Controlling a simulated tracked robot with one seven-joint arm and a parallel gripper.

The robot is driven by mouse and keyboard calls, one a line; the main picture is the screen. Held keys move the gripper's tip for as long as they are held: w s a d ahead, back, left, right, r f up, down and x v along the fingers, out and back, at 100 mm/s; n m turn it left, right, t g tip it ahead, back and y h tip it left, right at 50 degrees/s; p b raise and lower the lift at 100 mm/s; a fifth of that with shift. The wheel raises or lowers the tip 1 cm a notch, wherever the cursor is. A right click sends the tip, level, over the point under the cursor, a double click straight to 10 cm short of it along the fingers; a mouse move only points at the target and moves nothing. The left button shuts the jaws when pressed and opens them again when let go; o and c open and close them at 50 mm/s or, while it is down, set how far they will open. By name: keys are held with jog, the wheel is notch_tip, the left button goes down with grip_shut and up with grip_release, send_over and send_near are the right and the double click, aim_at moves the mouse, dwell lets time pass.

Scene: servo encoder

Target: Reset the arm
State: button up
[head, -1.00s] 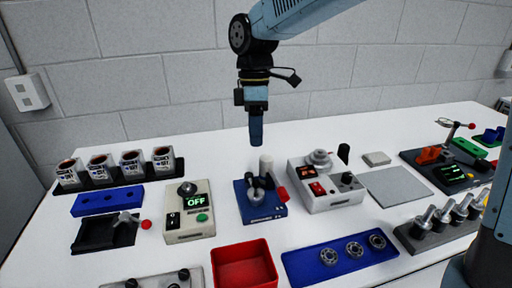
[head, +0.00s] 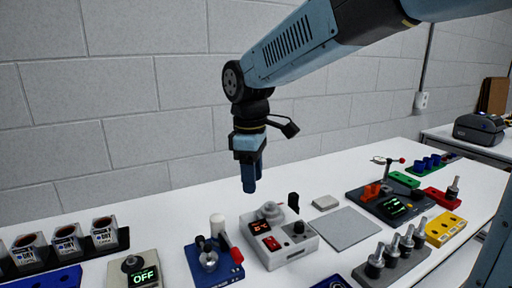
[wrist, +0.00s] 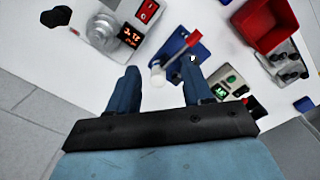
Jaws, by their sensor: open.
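My gripper (head: 250,178) hangs from my blue arm above the table (head: 185,205), fingers pointing down. In the wrist view its two blue fingers (wrist: 163,95) are apart with nothing held between them. Below it in the head view stands a blue fixture (head: 215,262) with a white cylinder and a red-handled lever. To the right of that fixture is a white device (head: 285,246) with a round metal top and a red display. My gripper touches neither. The wrist view also shows the blue fixture beyond the fingertips.
A box with a green OFF display (head: 135,273) and several labelled cups (head: 66,240) stand at left. A grey pad (head: 348,229), a dark station (head: 392,205) and a rack of metal pins (head: 385,262) stand at right. A red bin (wrist: 265,28) shows in the wrist view.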

jog(key=s+d+m+t, duration=0.1)
jog(key=s+d+m, duration=0.2)
jog(key=d+m, duration=0.2)
jog(key=s+d+r+m+t, duration=0.1)
jog(key=s+d+m, duration=0.3)
jog(key=d, duration=0.7)
jog(key=s+d+m+t, duration=0.3)
jog(key=d+m, duration=0.3)
jog(key=d, duration=0.3)
jog(key=shift+s+r, duration=0.2)
jog(key=shift+s, duration=0.3)
jog(key=shift+d, duration=0.1)
